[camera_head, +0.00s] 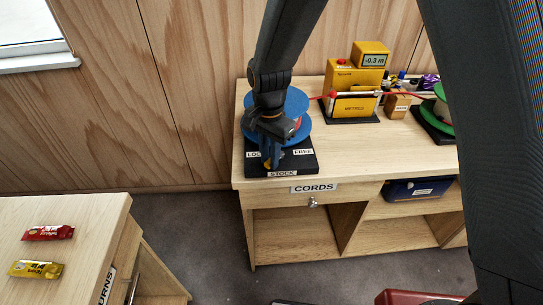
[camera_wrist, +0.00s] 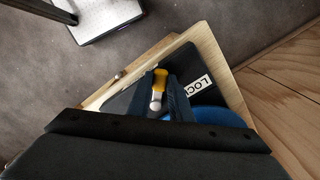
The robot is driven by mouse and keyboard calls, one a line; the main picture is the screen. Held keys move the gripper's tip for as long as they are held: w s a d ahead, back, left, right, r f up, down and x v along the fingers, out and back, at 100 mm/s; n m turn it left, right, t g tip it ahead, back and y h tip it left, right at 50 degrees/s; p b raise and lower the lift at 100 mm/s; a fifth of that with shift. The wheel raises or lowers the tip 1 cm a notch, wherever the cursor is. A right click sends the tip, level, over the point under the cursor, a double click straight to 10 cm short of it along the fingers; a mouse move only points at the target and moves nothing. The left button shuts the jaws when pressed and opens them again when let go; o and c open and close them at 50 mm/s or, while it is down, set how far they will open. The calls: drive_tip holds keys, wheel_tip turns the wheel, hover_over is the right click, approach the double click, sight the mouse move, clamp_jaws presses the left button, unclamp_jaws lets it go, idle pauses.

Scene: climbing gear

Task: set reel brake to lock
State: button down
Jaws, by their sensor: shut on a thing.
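The blue stock reel (camera_head: 296,103) stands on a black base (camera_head: 295,166) marked STOCK at the left end of the cords desk. The base has a LOCK label (camera_head: 253,155), partly hidden, at left and a FREE label (camera_head: 303,152) at right. My gripper (camera_head: 270,163) reaches down over the front of the base, between the labels. In the wrist view my gripper (camera_wrist: 161,92) is shut on the yellow-tipped brake lever (camera_wrist: 160,77). The LOCK label (camera_wrist: 198,87) lies beside it; the FREE label is out of that view. The lever's exact setting is hard to tell.
A yellow metering unit (camera_head: 353,105) reading -0.3 m stands right of the reel, with a red cord and a green reel (camera_head: 440,110) beyond. My arm covers part of the right side. Another desk with a red bar (camera_head: 48,233) and a yellow bar (camera_head: 36,269) is at left.

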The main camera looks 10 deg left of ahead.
sight(269, 161)
drive_tip(key=shift+a, duration=0.1)
drive_tip(key=c, duration=1.6)
unclamp_jaws()
drive_tip(key=shift+r+b, duration=1.05)
drive_tip(key=shift+r, duration=2.9)
drive_tip(key=s+d+n, duration=0.2)
drive_tip(key=s+d, duration=0.1)
drive_tip(key=d, duration=0.6)
drive_tip(key=s+d+f+n+t+b, duration=0.1)
drive_tip(key=s+d+n, duration=0.1)
drive_tip(key=d, duration=0.8)
drive_tip(key=s+d+n, duration=0.2)
drive_tip(key=s+d, duration=0.3)
drive_tip(key=d, duration=0.5)
drive_tip(key=shift+f, duration=0.25)
